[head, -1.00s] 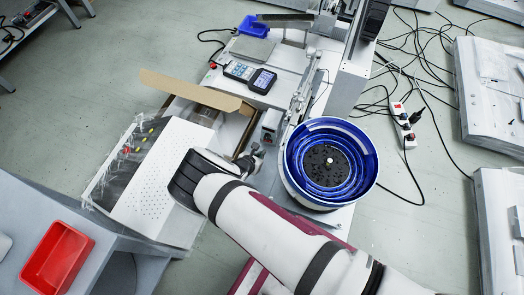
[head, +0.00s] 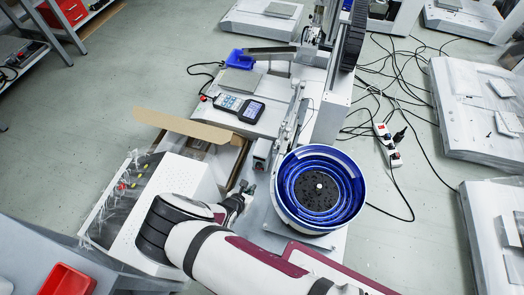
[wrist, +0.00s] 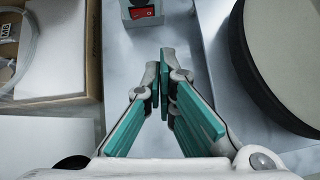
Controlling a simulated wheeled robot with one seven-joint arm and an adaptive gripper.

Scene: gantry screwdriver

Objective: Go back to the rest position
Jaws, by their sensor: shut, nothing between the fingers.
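My gripper (wrist: 165,92) shows in the wrist view with its two teal-lined fingers together at the tips and nothing between them. In the head view my gripper (head: 246,190) is small and partly hidden by my arm. It is over the bench between the open cardboard box and the blue bowl feeder (head: 320,190). The finger details cannot be made out there.
The cardboard box (head: 180,125) has a raised flap left of my gripper. A white perforated box (head: 165,205) stands beside my arm. A red switch box (wrist: 143,10) is ahead of the fingers. Handheld controllers (head: 240,107) lie farther back. Open floor lies left.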

